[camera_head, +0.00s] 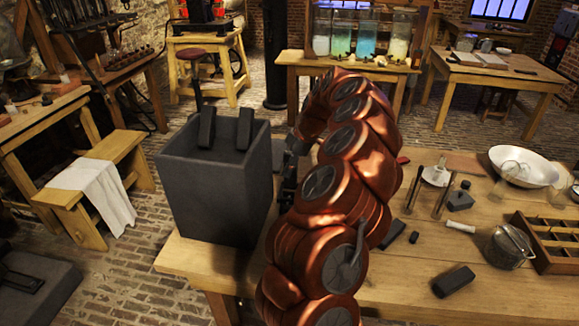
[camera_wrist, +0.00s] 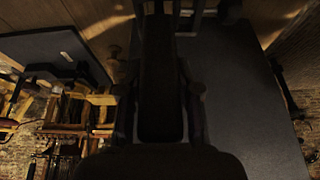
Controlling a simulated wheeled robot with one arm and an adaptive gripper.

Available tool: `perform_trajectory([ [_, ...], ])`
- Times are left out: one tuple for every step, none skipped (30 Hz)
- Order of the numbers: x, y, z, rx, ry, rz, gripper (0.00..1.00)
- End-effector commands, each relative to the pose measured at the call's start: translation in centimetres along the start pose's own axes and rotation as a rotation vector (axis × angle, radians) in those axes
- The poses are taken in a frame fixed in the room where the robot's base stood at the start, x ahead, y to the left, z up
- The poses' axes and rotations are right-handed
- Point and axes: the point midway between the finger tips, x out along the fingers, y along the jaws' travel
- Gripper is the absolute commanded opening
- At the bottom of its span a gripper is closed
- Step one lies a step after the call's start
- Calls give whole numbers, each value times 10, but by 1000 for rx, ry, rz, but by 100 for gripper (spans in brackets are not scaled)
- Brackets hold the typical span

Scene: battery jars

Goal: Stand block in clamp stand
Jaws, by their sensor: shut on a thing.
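My gripper (camera_wrist: 165,115) is shut on a dark block (camera_wrist: 160,75), which runs lengthwise between the two fingers in the wrist view. In the head view my copper arm mostly hides the gripper (camera_head: 288,165), which is beside the right wall of a big grey open jar (camera_head: 205,190). The held block cannot be made out there. Two other dark blocks (camera_head: 207,126) (camera_head: 244,128) stand up at the jar's rim. Two thin upright posts (camera_head: 412,185) (camera_head: 442,199) stand on the table right of my arm; I cannot tell whether they belong to the clamp stand.
The wooden table (camera_head: 390,285) also carries a loose dark block (camera_head: 454,281), a metal pot (camera_head: 508,247), a divided wooden tray (camera_head: 555,240) and a white bowl (camera_head: 523,166). Glass jars (camera_head: 365,40) stand on a table behind. The front middle of the table is mostly clear.

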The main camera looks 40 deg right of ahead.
Motion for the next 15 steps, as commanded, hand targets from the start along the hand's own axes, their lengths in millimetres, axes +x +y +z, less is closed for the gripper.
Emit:
perform_trajectory([
  [2,0,1,0,0,0,0],
  [2,0,1,0,0,0,0],
  [3,0,1,0,0,0,0],
  [4,0,2,0,0,0,0],
  [4,0,2,0,0,0,0],
  [5,0,2,0,0,0,0],
  [6,0,2,0,0,0,0],
  [6,0,2,0,0,0,0],
  [7,0,3,0,0,0,0],
  [7,0,3,0,0,0,0],
  [8,0,3,0,0,0,0],
  [9,0,4,0,0,0,0],
  [9,0,4,0,0,0,0],
  [10,0,4,0,0,0,0],
  [11,0,4,0,0,0,0],
])
